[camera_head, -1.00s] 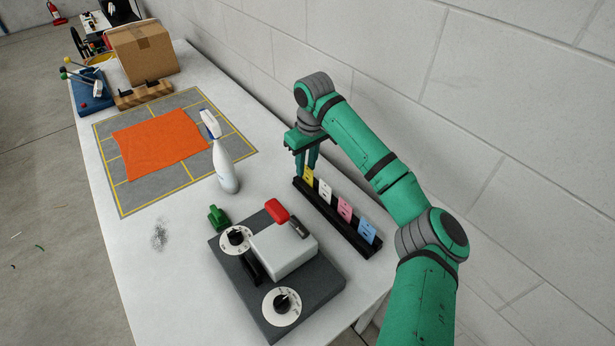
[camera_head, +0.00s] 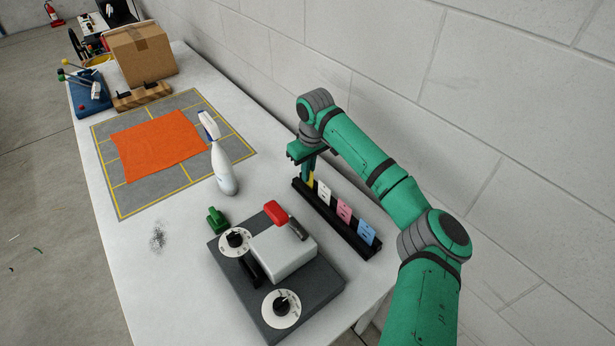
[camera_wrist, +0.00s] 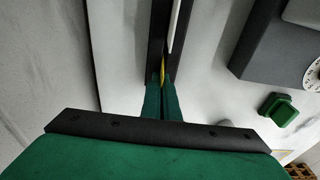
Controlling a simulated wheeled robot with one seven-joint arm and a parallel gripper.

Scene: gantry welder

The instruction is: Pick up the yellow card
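The yellow card (camera_head: 311,181) is at the far end of the black card rack (camera_head: 345,228), mostly hidden by my gripper's fingers. My gripper (camera_head: 308,174) points down over that end of the rack, its fingers close together on the card. In the wrist view my gripper's fingers (camera_wrist: 162,88) are nearly touching, with a thin yellow strip of the card (camera_wrist: 162,70) between their tips. I cannot tell whether the card is clear of its slot.
White (camera_head: 324,193), pink (camera_head: 344,210) and blue (camera_head: 366,233) cards stand in the rack. A grey control box with a red lever (camera_head: 283,250) lies in front. A spray bottle (camera_head: 224,170) and a green part (camera_head: 217,220) stand left. The wall is close behind.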

